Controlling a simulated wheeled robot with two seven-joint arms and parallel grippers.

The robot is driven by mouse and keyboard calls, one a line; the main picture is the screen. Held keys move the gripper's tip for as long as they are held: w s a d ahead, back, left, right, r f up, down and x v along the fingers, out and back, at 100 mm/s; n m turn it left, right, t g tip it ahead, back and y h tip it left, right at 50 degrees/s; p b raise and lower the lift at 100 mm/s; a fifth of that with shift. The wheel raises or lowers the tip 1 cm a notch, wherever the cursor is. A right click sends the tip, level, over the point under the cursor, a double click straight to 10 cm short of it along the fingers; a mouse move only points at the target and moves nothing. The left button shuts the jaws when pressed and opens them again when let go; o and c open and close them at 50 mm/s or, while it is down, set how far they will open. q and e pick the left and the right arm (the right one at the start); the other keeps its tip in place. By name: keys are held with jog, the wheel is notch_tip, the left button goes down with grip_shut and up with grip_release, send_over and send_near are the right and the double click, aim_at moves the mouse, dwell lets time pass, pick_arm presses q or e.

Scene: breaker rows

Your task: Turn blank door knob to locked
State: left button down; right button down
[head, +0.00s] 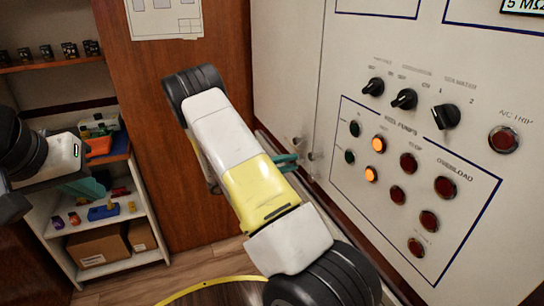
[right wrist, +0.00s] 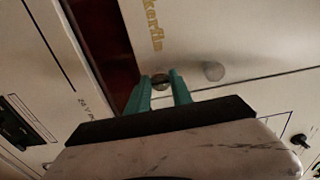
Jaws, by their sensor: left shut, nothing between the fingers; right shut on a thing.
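The cabinet front (head: 322,100) at right has a vertical seam between a plain panel and the control panel. Small metal knobs sit beside this seam. My right gripper (head: 290,162) reaches the seam, its teal fingers partly hidden behind my arm. In the right wrist view its fingers (right wrist: 165,88) are shut on a small dark metal door knob (right wrist: 160,80). Its turned position cannot be made out. A second, paler round knob (right wrist: 213,71) stands just right of the fingers, apart from them. My left gripper (head: 88,188) is shut and empty at the far left, away from the cabinet.
The control panel carries black rotary switches (head: 404,99), lit orange lamps (head: 378,145) and several red lamps (head: 445,187). A shelf unit (head: 142,207) with boxes and small parts stands at left, behind my left gripper. A yellow curved line (head: 205,286) marks the floor.

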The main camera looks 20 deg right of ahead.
dwell(0.4)
jog(key=c, duration=1.1)
grip_release()
jog(key=shift+c, duration=0.2)
jog(key=a, duration=0.7)
jog(key=shift+s+a, duration=0.15)
jog(key=shift+a, duration=0.25)
